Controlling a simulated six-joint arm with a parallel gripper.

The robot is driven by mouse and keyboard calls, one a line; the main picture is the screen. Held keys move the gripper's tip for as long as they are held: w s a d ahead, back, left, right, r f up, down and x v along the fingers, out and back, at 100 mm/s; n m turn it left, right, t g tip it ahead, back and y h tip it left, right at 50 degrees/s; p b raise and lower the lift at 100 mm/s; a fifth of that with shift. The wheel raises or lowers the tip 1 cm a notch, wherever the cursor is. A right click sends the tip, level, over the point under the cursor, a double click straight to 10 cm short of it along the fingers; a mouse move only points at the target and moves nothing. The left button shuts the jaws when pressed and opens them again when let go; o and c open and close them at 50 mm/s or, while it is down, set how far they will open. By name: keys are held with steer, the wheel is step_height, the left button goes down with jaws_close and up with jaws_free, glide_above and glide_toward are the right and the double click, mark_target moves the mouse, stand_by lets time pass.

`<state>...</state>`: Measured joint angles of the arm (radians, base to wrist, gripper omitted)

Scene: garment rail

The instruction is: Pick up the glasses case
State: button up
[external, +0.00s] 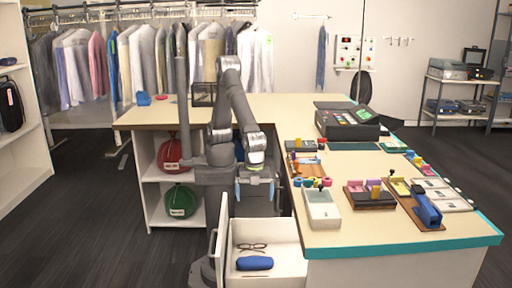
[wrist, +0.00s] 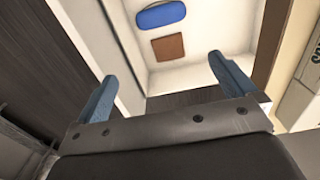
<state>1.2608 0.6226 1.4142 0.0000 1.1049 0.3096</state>
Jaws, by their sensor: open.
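The blue glasses case (external: 254,263) lies in an open white drawer, in front of a pair of dark-framed glasses (external: 250,246). It also shows near the top edge of the wrist view (wrist: 161,15), beyond my fingertips. My gripper (external: 255,190) is open, with its two blue fingers apart and nothing between them. It hangs above the back part of the drawer, clear of the case. In the wrist view my gripper (wrist: 160,75) points toward the drawer. The glasses cannot be made out there.
A flat brown square (wrist: 168,47) lies in the drawer beside the case. The drawer walls (external: 302,262) stand around it. To the right is a counter (external: 335,239) holding a white tray (external: 322,209) and several small items. Bags sit on shelves at the left.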

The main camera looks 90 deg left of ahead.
steer(key=c, duration=0.4)
steer(key=m+g, duration=0.3)
steer(key=m, duration=1.5)
glide_toward(256, 259)
steer(key=x, duration=0.5)
steer(key=shift+s+d+r, duration=0.1)
steer(key=shift+s+d, duration=0.05)
steer(key=shift+d, duration=0.15)
steer(key=shift+x, duration=2.55)
